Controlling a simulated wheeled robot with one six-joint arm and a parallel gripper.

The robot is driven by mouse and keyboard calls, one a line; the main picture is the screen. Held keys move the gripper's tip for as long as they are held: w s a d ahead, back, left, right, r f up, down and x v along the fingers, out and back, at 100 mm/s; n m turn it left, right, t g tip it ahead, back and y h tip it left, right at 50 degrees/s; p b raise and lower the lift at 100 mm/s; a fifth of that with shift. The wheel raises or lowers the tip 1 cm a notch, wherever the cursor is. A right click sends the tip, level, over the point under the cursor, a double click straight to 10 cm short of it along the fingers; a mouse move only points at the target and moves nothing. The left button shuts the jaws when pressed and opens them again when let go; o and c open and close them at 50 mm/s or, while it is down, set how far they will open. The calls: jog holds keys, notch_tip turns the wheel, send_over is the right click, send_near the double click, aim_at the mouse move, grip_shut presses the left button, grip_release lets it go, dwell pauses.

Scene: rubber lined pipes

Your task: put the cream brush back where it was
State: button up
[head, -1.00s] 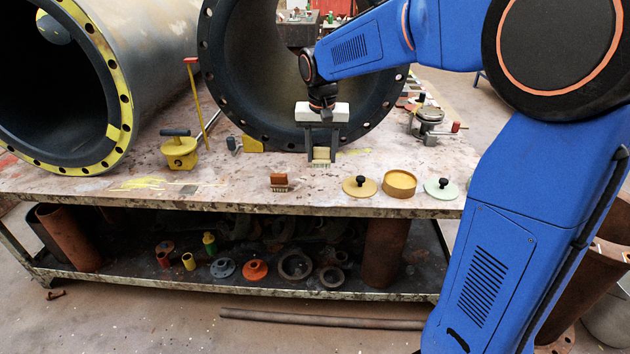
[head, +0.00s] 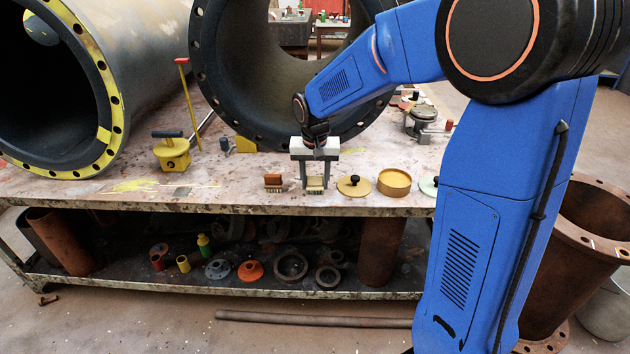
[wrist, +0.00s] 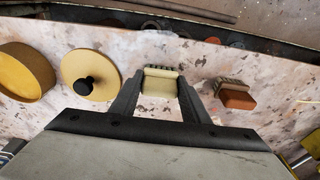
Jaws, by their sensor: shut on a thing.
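The cream brush (head: 315,184) is between the fingers of my gripper (head: 315,178), near the front edge of the bench. It also shows in the wrist view (wrist: 160,84), gripped between the two dark fingertips (wrist: 157,88), bristles facing the bench edge. My gripper is shut on it. In the head view it stands just right of a brown-red brush (head: 273,182), with a small gap. Whether the cream brush touches the bench top is hard to tell.
To the right are a tan lid with a black knob (head: 354,186), a yellow-brown ring (head: 394,182) and a pale green lid (head: 429,186). A yellow block tool (head: 172,154) stands left. A large dark flanged pipe (head: 212,110) rises behind. The bench's front edge (head: 220,208) is close.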

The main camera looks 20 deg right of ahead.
jog(key=o, duration=1.1)
jog(key=shift+f, duration=0.1)
notch_tip(320, 180, up, 12)
jog(key=s, duration=0.2)
jog(key=shift+a, duration=0.2)
